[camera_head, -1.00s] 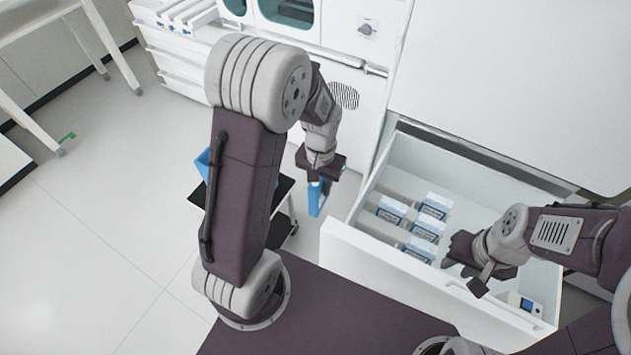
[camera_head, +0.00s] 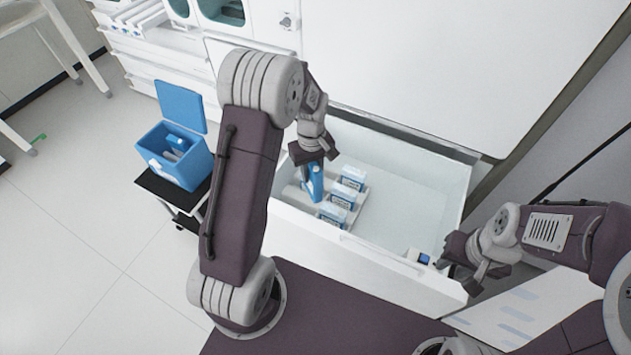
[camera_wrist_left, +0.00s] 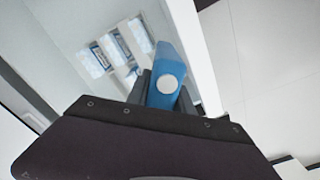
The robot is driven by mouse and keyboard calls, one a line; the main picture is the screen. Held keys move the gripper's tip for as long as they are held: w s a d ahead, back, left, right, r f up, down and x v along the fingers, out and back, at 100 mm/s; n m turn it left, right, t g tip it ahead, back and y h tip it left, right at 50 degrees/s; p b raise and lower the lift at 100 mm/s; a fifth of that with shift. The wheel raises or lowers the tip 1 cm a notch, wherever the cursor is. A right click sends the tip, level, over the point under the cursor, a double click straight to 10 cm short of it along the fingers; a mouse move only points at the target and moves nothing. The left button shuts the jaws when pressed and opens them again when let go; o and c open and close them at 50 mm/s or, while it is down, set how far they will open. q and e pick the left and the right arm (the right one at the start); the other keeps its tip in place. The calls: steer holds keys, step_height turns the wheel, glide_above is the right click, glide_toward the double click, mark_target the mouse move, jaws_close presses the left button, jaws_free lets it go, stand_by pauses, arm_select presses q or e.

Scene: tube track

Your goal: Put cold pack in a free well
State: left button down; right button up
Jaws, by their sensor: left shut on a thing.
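My left gripper (camera_head: 312,158) is shut on the blue cold pack (camera_head: 313,182), which hangs below its fingers over the left part of the open drawer. In the left wrist view the cold pack (camera_wrist_left: 168,78) shows a white round spot, between the fingers of my left gripper (camera_wrist_left: 160,95). A pale rack (camera_head: 362,196) in the drawer holds several white boxes with blue labels, such as the box (camera_head: 340,199). The held pack and arm hide part of the rack. My right gripper (camera_head: 468,262) is at the drawer's front right corner; its jaws are unclear.
The white drawer (camera_head: 400,262) is open, with bare floor to the right of the rack. A small blue and white item (camera_head: 419,256) lies near its front right. An open blue cooler (camera_head: 178,165) with things inside stands on a black cart (camera_head: 165,190) at left.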

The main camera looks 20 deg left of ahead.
arm_select(q)
steer(key=w+a+f+n, duration=0.3)
steer(key=a+f+n, duration=0.3)
steer(key=f+n, duration=0.1)
steer(key=shift+w+a+n+b, duration=0.3)
steer(key=shift+a+b, duration=0.05)
steer(key=shift+b, duration=0.1)
steer(key=shift+f, duration=0.1)
step_height(320, 180, down, 9)
steer(key=b, duration=0.5)
steer(key=shift+b, duration=0.3)
stand_by(0.7)
steer(key=shift+f, duration=0.1)
steer(key=shift+f+b, duration=1.05)
steer(key=shift+f, duration=0.55)
steer(key=shift+f, duration=0.1)
